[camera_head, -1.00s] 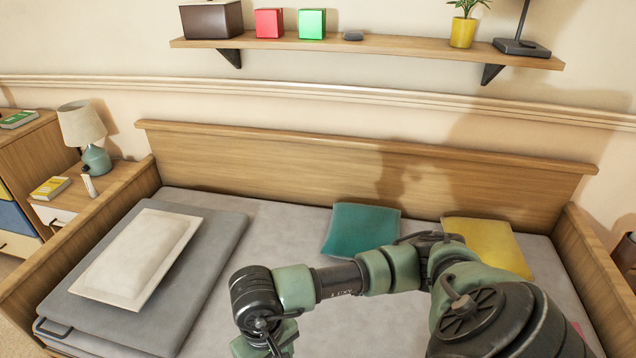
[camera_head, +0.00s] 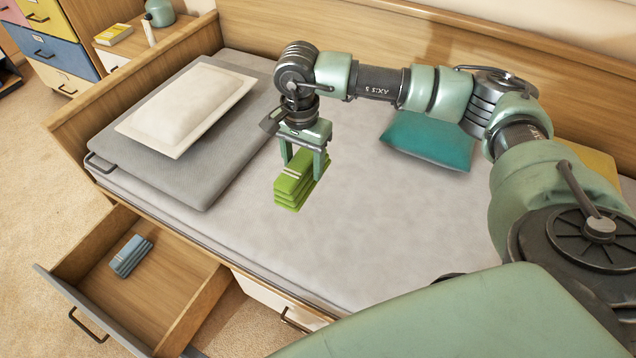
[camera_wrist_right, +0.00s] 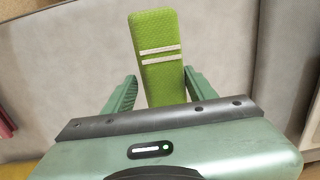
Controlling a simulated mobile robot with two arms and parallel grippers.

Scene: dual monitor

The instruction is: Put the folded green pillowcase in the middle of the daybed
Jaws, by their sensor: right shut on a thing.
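The folded green pillowcase (camera_head: 300,180), with pale stripes, is held between the fingers of my right gripper (camera_head: 304,162). It hangs above the grey mattress of the daybed (camera_head: 350,235), left of the teal cushion. In the right wrist view the green pillowcase (camera_wrist_right: 160,58) extends out between the two fingers of my right gripper (camera_wrist_right: 158,92), with the grey mattress behind it. I cannot tell exactly how high it is above the mattress. My left gripper is not in view.
A grey folded pad (camera_head: 215,150) with a white pillow (camera_head: 180,110) lies at the daybed's left end. A teal cushion (camera_head: 428,140) and a yellow cushion (camera_head: 590,160) lie at the back right. An open drawer (camera_head: 165,300) at the front holds a folded blue cloth (camera_head: 131,256). The mattress middle is bare.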

